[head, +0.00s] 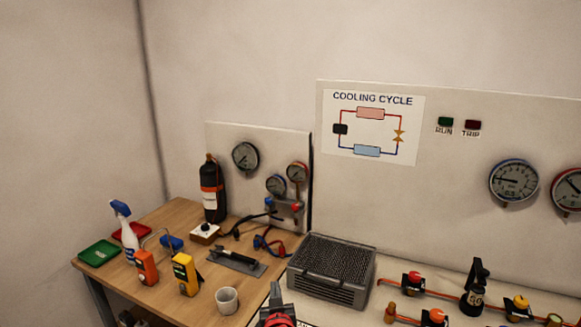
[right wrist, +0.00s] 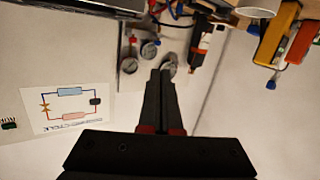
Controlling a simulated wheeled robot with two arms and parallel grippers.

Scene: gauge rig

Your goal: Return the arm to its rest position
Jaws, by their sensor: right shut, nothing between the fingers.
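My right gripper (head: 276,290) shows at the bottom edge of the head view, in front of the wooden bench and left of the grey vented box. Only its dark fingers and some red parts show there; the rest of the arm is cut off. In the right wrist view, the right gripper (right wrist: 160,75) has its two black fingers together with nothing between them. That view is turned upside down. My left gripper is in neither view.
The wooden bench (head: 150,225) holds a white cup (head: 227,300), yellow meter (head: 186,274), orange meter (head: 146,267), spray bottle (head: 126,232) and black cylinder (head: 213,190). The vented box (head: 332,268) stands beside the gripper. Valves (head: 414,280) and pipes lie right. Space above is clear.

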